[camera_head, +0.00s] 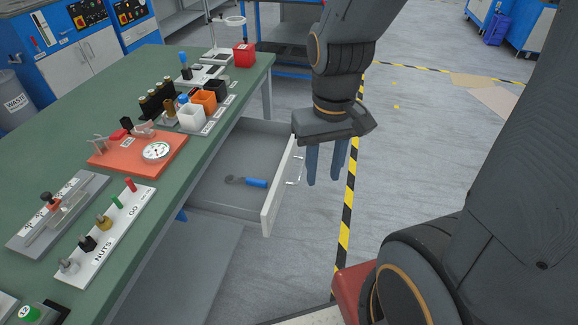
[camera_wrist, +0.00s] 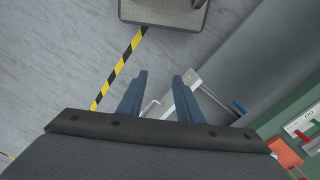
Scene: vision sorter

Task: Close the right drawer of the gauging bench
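The gauging bench (camera_head: 222,88) has a green top. Its drawer (camera_head: 205,193) stands pulled out toward the right in the head view, with a grey inside and a pale front panel (camera_head: 272,205). A wire handle (camera_head: 296,171) is on the outer face of the front. A blue-handled tool (camera_head: 256,183) lies in the drawer. My gripper (camera_head: 325,182) points down just outside the front, to the right of the handle. Its two blue fingers are apart with nothing between them. The wrist view shows the fingers (camera_wrist: 163,82) apart, with the pale drawer front (camera_wrist: 186,98) partly behind the right finger.
On the bench top are a white nuts gauge rack (camera_head: 104,240), an orange board (camera_head: 117,158) with a dial, and a red bin (camera_head: 244,55). Yellow-black tape (camera_head: 347,215) runs along the floor. The floor right of the drawer is clear.

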